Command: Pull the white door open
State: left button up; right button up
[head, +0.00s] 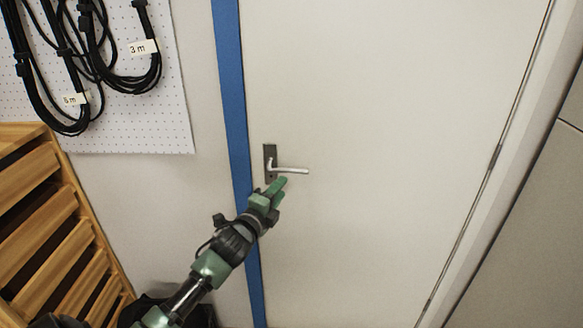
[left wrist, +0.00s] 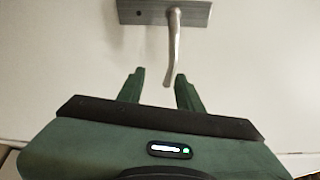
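The white door (head: 390,130) fills the middle of the head view and looks closed. Its silver lever handle (head: 291,170) sits on a dark plate (head: 269,163) near the door's left edge and points right. In the left wrist view the handle (left wrist: 174,50) reaches down from its plate (left wrist: 165,12) toward my left gripper (left wrist: 160,88). The gripper's two green fingers are apart, with the lever's end near the gap, closer to the right finger. In the head view my left gripper (head: 279,188) is just below the handle. I cannot tell whether it touches. My right gripper is not in view.
A blue door frame strip (head: 233,100) runs down the door's left side. Hinges show along the right edge (head: 494,157). A pegboard (head: 150,110) with black cables hangs at the upper left, above a slatted wooden rack (head: 50,210). Grey panels (head: 540,210) stand at right.

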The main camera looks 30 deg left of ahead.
aim_at(290, 171)
pick_arm(q)
jog(key=w, duration=0.2)
jog(key=w+r, duration=0.1)
jog(key=w, duration=0.1)
jog(key=w+a+r+p, duration=0.1)
jog(key=w, duration=0.1)
jog(key=shift+w, duration=0.25)
jog(key=shift+w+a, duration=0.1)
jog(key=shift+w, duration=0.65)
grip_shut()
dwell(0.6)
